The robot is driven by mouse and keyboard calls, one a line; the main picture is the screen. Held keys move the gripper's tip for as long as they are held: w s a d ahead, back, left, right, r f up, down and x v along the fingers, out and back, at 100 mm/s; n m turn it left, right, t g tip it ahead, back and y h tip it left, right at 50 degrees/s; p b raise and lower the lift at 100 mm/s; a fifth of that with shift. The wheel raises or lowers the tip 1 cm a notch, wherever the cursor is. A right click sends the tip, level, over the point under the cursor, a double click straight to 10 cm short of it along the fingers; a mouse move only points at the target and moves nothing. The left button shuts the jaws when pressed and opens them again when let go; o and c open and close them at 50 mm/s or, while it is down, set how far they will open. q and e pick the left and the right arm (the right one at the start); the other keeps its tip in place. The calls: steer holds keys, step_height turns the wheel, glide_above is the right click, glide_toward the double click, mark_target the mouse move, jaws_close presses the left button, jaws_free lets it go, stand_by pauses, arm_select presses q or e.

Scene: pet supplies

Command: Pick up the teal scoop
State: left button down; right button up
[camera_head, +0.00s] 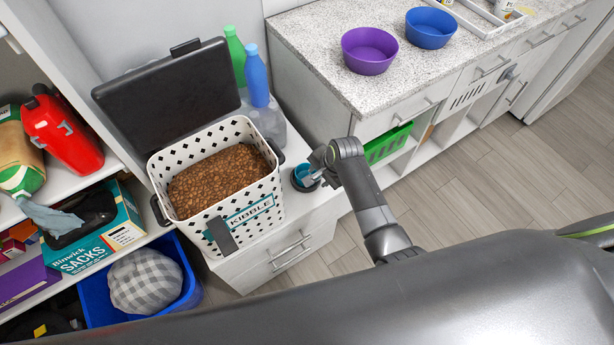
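The teal scoop (306,182) shows as a small teal round shape on the white cabinet top, just right of the kibble bin. It is partly hidden by my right gripper (313,172), which reaches down over it from the right. The gripper's fingers are small and dark at the scoop, and I cannot tell whether they touch it or are closed on it. My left gripper is not in view.
The white kibble bin (250,212) stands open beside the scoop, its black lid (165,95) raised behind. Green (235,55) and blue (257,78) bottles stand behind. The speckled counter (310,50) with purple (369,50) and blue (430,27) bowls lies to the right.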

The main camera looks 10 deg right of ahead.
jaws_close()
